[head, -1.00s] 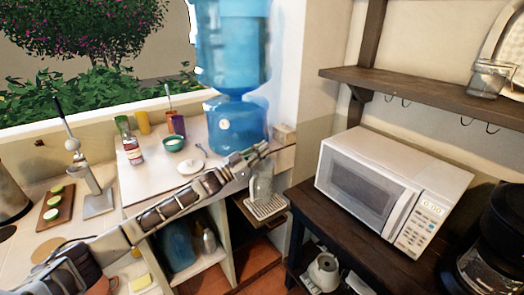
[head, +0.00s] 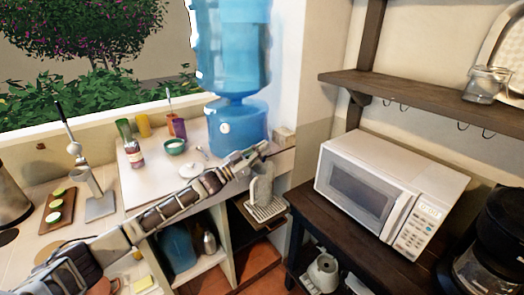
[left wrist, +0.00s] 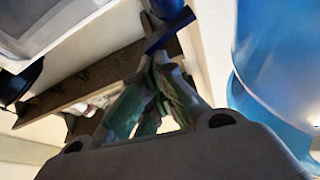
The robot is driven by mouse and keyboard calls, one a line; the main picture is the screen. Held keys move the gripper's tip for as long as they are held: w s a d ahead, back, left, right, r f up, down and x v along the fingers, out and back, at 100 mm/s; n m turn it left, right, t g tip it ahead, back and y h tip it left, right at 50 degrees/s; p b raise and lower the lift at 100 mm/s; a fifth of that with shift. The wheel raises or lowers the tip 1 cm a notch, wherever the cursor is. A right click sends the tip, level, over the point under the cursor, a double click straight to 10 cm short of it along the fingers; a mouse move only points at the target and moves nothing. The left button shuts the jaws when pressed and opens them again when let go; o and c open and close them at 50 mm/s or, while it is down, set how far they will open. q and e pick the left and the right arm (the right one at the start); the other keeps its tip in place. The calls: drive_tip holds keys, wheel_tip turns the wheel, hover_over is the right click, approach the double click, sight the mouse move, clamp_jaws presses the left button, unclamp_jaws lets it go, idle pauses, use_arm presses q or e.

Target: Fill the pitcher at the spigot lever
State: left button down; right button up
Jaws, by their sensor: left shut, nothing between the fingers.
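My left gripper (head: 262,149) is shut and empty, in front of the lower right side of the blue water dispenser (head: 238,128). A thin dark bar (head: 282,151), perhaps the spigot lever, shows just right of its fingertips. In the left wrist view the closed fingers (left wrist: 160,62) point towards a blue bar (left wrist: 170,28); I cannot tell whether they touch it. A pale, clear pitcher (head: 262,188) stands upright below the gripper on a slatted drip tray (head: 267,211). Its rim is partly hidden by the gripper, and its water level cannot be made out. My right gripper is not in view.
A white microwave (head: 388,190) stands on the dark table to the right, under a wooden shelf (head: 425,98). A wall edge rises right of the dispenser.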

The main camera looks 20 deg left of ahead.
use_arm(q)
drive_tip(key=r+v, duration=0.1)
drive_tip(key=v, duration=0.8)
drive_tip(key=shift+s+r+b, duration=0.3)
drive_tip(key=shift+s+r, duration=0.05)
drive_tip(key=shift+s, duration=0.1)
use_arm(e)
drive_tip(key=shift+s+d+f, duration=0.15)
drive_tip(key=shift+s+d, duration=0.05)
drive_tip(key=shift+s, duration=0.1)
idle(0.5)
use_arm(q)
drive_tip(key=shift+a, duration=0.15)
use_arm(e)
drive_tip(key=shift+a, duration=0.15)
